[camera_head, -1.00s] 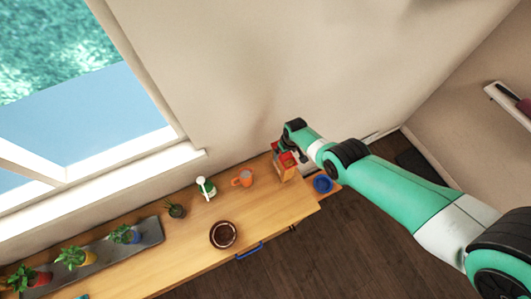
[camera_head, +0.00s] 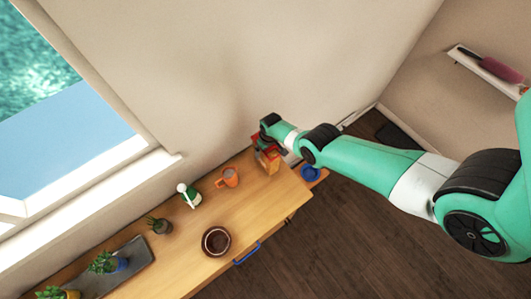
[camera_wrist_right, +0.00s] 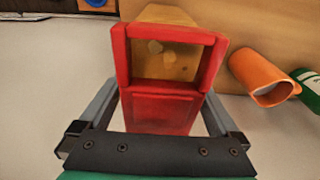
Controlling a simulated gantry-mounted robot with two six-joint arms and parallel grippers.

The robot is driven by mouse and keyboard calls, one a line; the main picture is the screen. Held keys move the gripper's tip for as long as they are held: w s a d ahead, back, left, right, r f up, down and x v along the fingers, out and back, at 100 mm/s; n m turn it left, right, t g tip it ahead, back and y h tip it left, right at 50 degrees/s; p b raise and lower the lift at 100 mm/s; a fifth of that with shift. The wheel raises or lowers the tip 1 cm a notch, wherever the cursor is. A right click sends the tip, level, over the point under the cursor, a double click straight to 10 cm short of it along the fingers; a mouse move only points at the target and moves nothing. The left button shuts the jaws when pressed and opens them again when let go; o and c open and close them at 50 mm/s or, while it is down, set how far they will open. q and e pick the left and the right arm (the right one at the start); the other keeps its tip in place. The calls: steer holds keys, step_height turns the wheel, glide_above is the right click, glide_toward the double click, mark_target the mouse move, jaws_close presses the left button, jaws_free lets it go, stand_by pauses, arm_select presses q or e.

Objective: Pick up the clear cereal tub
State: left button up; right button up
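The clear cereal tub (camera_head: 268,160) has a red frame and an orange-brown filling. It stands near the wall at the far right end of the wooden counter. It also shows close up in the right wrist view (camera_wrist_right: 165,60), its red part towards me. My right gripper (camera_head: 270,137) is at the wall side of the tub. In the right wrist view the gripper's fingers (camera_wrist_right: 162,92) lie on either side of the red part, and the tub hides their tips. I cannot tell whether they press on it. My left gripper is not in view.
An orange mug (camera_head: 229,177) lies beside the tub, with a green-and-white bottle (camera_head: 189,196) beyond it. A dark brown bowl (camera_head: 216,241) and a small potted plant (camera_head: 159,225) are further left on the counter. A blue round thing (camera_head: 310,173) is right of the tub.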

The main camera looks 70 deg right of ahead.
steer(key=c, duration=1.4)
jaws_close()
steer(key=shift+r, duration=0.1)
